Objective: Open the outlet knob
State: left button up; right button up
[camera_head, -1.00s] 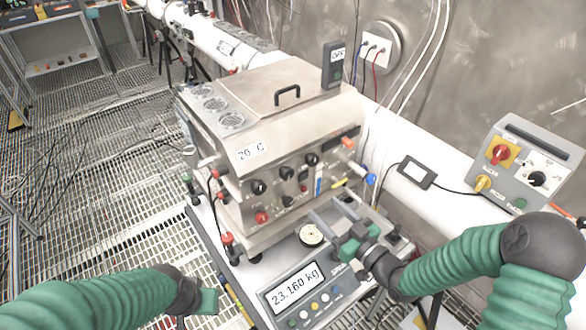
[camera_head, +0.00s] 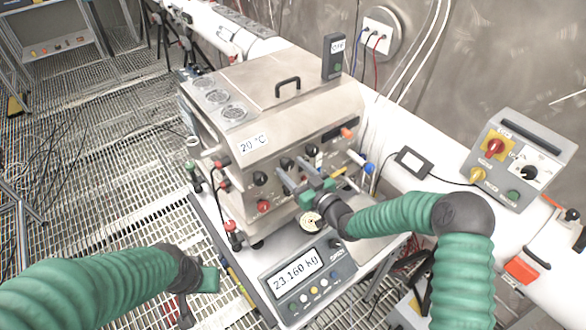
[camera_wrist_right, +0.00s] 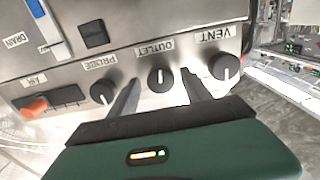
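The outlet knob (camera_wrist_right: 160,79) is a round black knob with a white mark, under an upside-down OUTLET label on the steel box's panel (camera_wrist_right: 65,75) in the right wrist view. My right gripper (camera_head: 291,171) is open at the panel in the head view. In the wrist view its two fingers lie on either side of the outlet knob; I cannot tell whether their tips reach around it. The vent knob (camera_wrist_right: 224,66) and another black knob (camera_wrist_right: 103,91) sit to either side. My left gripper (camera_head: 204,284) hangs low at left, its finger opening unclear.
A scale reading 23.160 kg (camera_head: 303,272) stands below my right arm. A grey control box (camera_head: 520,160) with red and yellow switches is at right. Grated floor lies left.

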grip_shut()
jog(key=shift+f+m+b, duration=0.25)
jog(key=shift+m+b, duration=0.55)
jog(key=shift+b, duration=0.25)
jog(key=shift+r+m, duration=0.15)
jog(key=shift+m, duration=0.15)
jog(key=shift+r, duration=0.1)
jog(key=shift+o, duration=0.7)
grip_release()
